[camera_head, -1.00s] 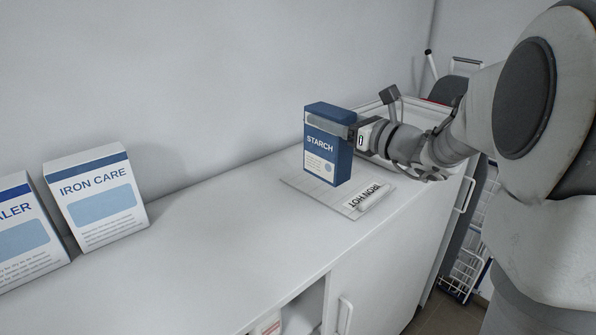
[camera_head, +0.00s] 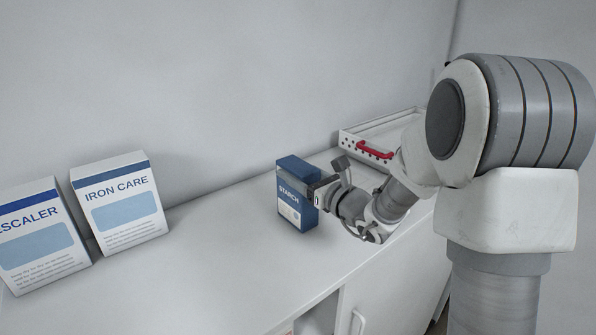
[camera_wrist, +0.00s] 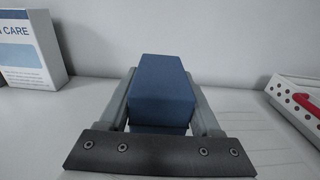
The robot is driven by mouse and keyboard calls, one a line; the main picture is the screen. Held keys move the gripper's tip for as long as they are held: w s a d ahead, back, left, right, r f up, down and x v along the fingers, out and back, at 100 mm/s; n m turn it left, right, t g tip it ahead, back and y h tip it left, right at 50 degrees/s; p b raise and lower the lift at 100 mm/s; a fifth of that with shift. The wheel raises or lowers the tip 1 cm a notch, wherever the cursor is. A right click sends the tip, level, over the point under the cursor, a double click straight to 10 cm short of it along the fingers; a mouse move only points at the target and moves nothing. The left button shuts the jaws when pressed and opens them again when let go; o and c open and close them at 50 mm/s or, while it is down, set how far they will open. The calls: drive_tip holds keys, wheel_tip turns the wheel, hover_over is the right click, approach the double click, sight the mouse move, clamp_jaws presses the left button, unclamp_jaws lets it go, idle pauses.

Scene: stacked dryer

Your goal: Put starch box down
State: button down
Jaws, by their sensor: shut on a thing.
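The blue starch box (camera_head: 291,215) is upright over the white counter, between the Iron Care box and the perforated tray. My gripper (camera_head: 318,188) reaches in from the right and is shut on it. The box's base is at or very close to the counter top; I cannot tell whether it touches. In the wrist view the box (camera_wrist: 162,85) is held between the two fingers, with its top facing the camera.
The Iron Care box (camera_head: 118,205) and a descaler box (camera_head: 42,240) stand at the left by the wall. A white perforated tray (camera_head: 352,143) with a red handle (camera_head: 375,151) is behind my arm. A lined mat (camera_wrist: 268,140) lies at the wrist view's right. The counter's front is clear.

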drive_tip(key=shift+f, duration=0.1)
drive_tip(key=shift+c, duration=0.4)
unclamp_jaws()
